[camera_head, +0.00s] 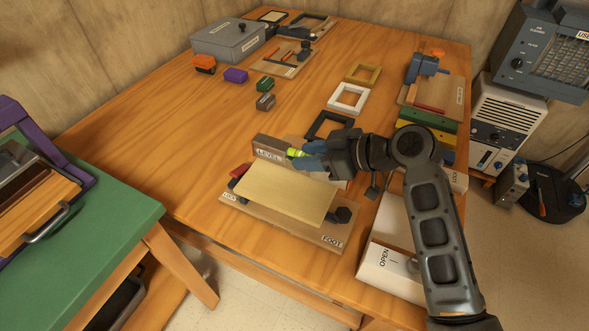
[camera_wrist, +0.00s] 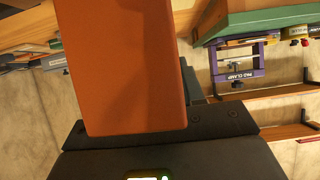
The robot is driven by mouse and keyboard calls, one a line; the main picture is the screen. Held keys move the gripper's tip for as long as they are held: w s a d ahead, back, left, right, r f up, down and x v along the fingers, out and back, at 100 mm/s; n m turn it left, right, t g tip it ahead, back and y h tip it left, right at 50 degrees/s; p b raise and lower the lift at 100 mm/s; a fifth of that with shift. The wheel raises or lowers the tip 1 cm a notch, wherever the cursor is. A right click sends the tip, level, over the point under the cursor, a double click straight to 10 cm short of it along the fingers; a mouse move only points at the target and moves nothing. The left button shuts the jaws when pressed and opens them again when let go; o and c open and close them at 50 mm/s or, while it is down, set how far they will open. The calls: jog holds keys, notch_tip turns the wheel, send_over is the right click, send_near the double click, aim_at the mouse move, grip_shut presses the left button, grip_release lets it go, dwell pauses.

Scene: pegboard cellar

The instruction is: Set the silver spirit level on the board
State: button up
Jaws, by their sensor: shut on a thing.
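The spirit level (camera_head: 268,147) is a long bar marked LEVEL, brownish-grey in this light, with a yellow-green vial. My gripper (camera_head: 318,158) is shut on it near its middle, and hides part of it. In the wrist view a large orange-brown face (camera_wrist: 130,70) fills the space in front of the gripper. The pale board (camera_head: 285,192) lies on a wooden base (camera_head: 290,228) marked LOCK and FOOT, with a red part at left and a dark knob at right. The level is just behind the board in the picture; I cannot tell whether it touches anything.
Open frames, yellow (camera_head: 363,73), white (camera_head: 348,98) and black (camera_head: 329,124), lie behind my gripper. A white OPEN box (camera_head: 388,272) stands at the front right, beneath my arm. A grey metal box (camera_head: 229,39) is at the back left. The table's left middle is clear.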

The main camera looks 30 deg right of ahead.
aim_at(302, 173)
jog(key=x, duration=0.3)
jog(key=shift+a+f, duration=0.15)
jog(key=shift+a, duration=0.3)
notch_tip(302, 173, down, 4)
jog(key=shift+a+f+p, duration=0.1)
jog(key=shift+p, duration=0.25)
jog(key=shift+f+b, duration=0.35)
jog(key=shift+b, duration=0.1)
jog(key=shift+f, duration=0.1)
jog(key=o, duration=1.2)
jog(key=shift+c, duration=0.2)
